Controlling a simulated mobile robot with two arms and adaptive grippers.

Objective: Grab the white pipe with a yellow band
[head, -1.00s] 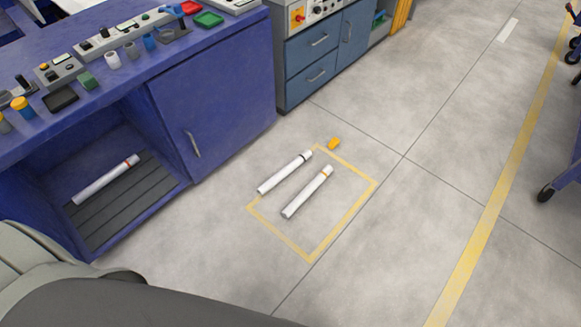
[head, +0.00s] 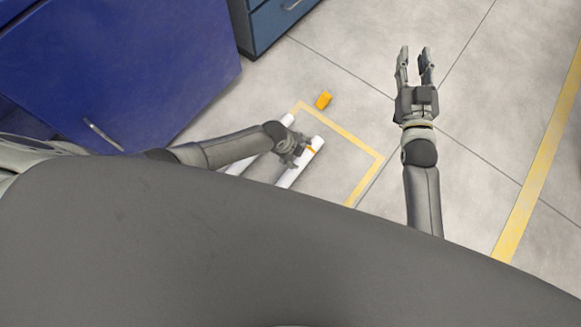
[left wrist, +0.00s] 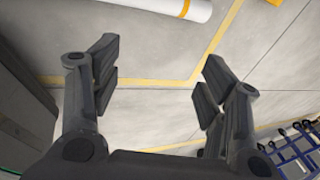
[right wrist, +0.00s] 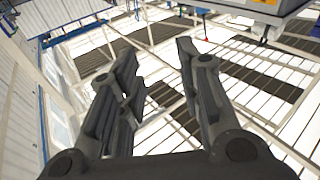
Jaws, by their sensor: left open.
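The white pipe with a yellow band (head: 291,177) lies on the floor within a yellow-taped outline. My left gripper (head: 300,147) partly covers it in the head view. In the left wrist view the pipe (left wrist: 165,4) with its yellow band crosses the top edge, beyond the fingertips. My left gripper (left wrist: 158,65) is open with nothing between its fingers. My right gripper (head: 415,60) is open and empty, raised to the right of the outline. The right wrist view shows its spread fingers (right wrist: 156,55) against the roof.
A second white pipe (head: 287,120) lies parallel on the left, partly hidden by my left arm. A small orange-yellow object (head: 323,100) lies just outside the tape (head: 352,141). A blue cabinet (head: 120,70) stands at left. Floor on the right is clear.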

